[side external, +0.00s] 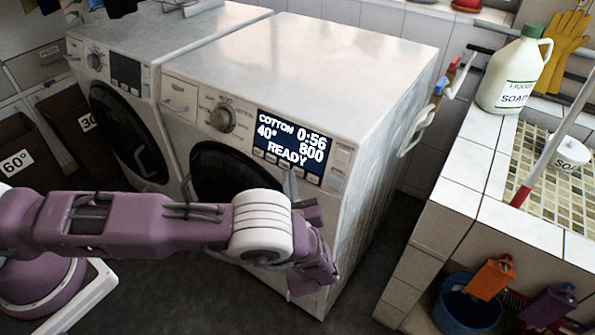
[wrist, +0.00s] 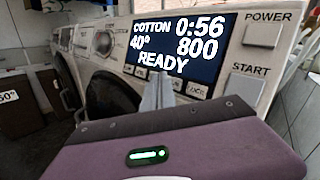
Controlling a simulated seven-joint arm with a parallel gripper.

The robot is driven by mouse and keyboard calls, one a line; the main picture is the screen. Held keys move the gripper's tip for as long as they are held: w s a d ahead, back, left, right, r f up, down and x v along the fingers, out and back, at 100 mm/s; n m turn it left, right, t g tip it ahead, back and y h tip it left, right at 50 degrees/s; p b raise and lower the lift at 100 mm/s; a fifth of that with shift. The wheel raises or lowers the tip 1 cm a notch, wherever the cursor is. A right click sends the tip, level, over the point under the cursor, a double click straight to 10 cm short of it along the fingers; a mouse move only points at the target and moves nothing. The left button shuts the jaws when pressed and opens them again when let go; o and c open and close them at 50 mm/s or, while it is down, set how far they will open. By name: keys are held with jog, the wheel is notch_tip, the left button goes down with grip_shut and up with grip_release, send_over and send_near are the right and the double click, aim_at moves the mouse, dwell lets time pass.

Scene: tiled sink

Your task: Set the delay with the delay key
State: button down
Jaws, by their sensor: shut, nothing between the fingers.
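The front washing machine (side external: 345,60) has a lit display (side external: 290,138) reading COTTON, 0:56, 40°, 800 and READY. The display also shows in the wrist view (wrist: 175,47). A row of small keys (wrist: 196,89) runs under the display; the lettering is too small to tell which is the delay key. My gripper (wrist: 158,82) is shut and empty, its fingertips just in front of the key row and covering part of it. In the side view my gripper (side external: 290,180) is below the display's lower edge. I cannot tell whether it touches a key.
POWER (wrist: 262,35) and START (wrist: 245,84) buttons are right of the display. A program dial (side external: 221,118) is to its left. A second washer (side external: 130,60) stands at left. A tiled sink counter (side external: 445,215) with a soap jug (side external: 512,75) is at right.

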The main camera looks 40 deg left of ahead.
jog(key=shift+w, duration=0.1)
jog(key=shift+w+f, duration=0.15)
jog(key=shift+w, duration=0.15)
jog(key=shift+w+f, duration=0.1)
jog(key=shift+w, duration=0.2)
dwell(0.7)
jog(key=shift+s+r, duration=0.25)
jog(key=shift+s, duration=0.5)
jog(key=s, duration=0.1)
jog(key=s+r, duration=0.1)
jog(key=s, duration=0.2)
jog(key=shift+s+r, duration=0.3)
jog(key=shift+s, duration=0.05)
dwell(1.3)
